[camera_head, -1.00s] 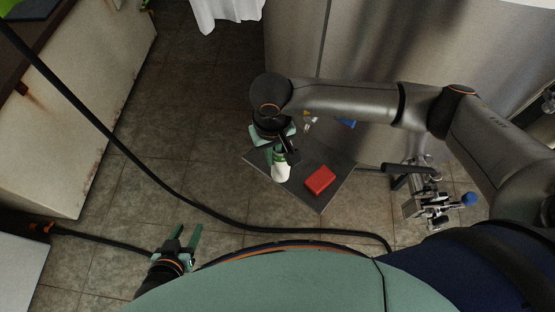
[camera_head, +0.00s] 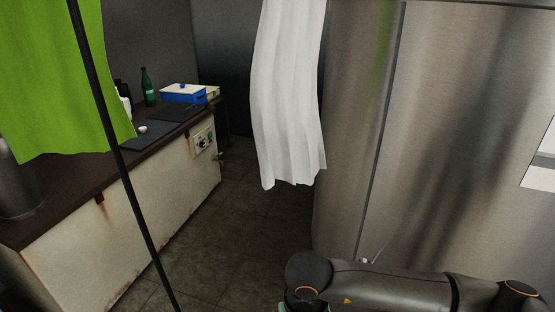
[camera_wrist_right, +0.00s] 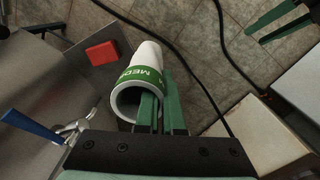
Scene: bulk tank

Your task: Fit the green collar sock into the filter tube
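The collar sock (camera_wrist_right: 146,62) is a white tube with a green lettered band, seen in the right wrist view. My right gripper (camera_wrist_right: 160,100) is shut on it at the near, open end, with one green finger inside the mouth and one outside. My left gripper (camera_wrist_right: 282,22) shows at the top right of the right wrist view, its green fingers apart and empty over the floor. The head view shows only part of my right arm at the bottom; both grippers are out of it. I cannot pick out the filter tube.
A steel tank (camera_head: 465,130) fills the right of the head view. A white curtain (camera_head: 287,95) and a green one (camera_head: 55,80) hang ahead. A counter (camera_head: 130,215) holds a green bottle (camera_head: 148,86) and blue box (camera_head: 183,95). A red block (camera_wrist_right: 102,54) and blue-handled valve (camera_wrist_right: 33,127) show below.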

